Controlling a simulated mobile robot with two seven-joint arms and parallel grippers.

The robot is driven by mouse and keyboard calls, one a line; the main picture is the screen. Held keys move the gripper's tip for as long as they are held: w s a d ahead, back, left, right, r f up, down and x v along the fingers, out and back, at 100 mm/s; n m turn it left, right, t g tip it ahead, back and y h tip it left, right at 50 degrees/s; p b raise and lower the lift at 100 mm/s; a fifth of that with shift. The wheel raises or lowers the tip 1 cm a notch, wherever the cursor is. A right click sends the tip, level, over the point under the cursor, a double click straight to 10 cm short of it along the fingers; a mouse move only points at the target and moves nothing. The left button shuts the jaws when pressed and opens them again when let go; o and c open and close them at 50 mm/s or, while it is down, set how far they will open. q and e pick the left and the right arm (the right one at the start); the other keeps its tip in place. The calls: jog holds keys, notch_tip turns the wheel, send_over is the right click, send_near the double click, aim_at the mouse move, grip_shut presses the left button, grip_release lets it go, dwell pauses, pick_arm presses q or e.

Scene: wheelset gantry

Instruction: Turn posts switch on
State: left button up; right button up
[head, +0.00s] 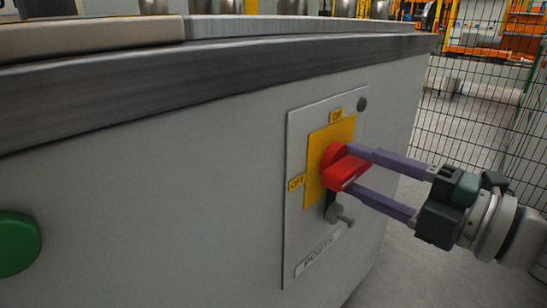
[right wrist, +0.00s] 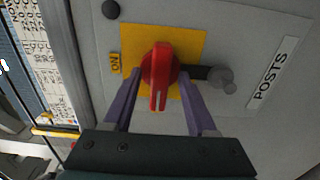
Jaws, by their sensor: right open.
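The posts switch is a red rotary handle (head: 344,170) on a yellow plate (head: 317,142), on a grey panel labelled POSTS. The ON label (head: 336,115) is above it and the OFF label (head: 296,183) to its left. The handle lies roughly sideways, in line with OFF. My right gripper (head: 352,169) is open, with one purple finger above the handle and one below. In the right wrist view the red handle (right wrist: 159,77) stands between the two fingers, with visible gaps at its lower end. Contact at the fingertips cannot be told. My left gripper is not in view.
A metal padlock-like hasp (head: 335,212) hangs just below the handle. A green button (head: 17,243) is on the cabinet's face at far left. The cabinet's dark top edge (head: 200,88) runs above the panel. A black mesh fence (head: 470,120) stands behind at right.

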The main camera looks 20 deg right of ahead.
jog(key=shift+w, duration=0.1)
grip_shut()
dwell(0.4)
dwell(1.0)
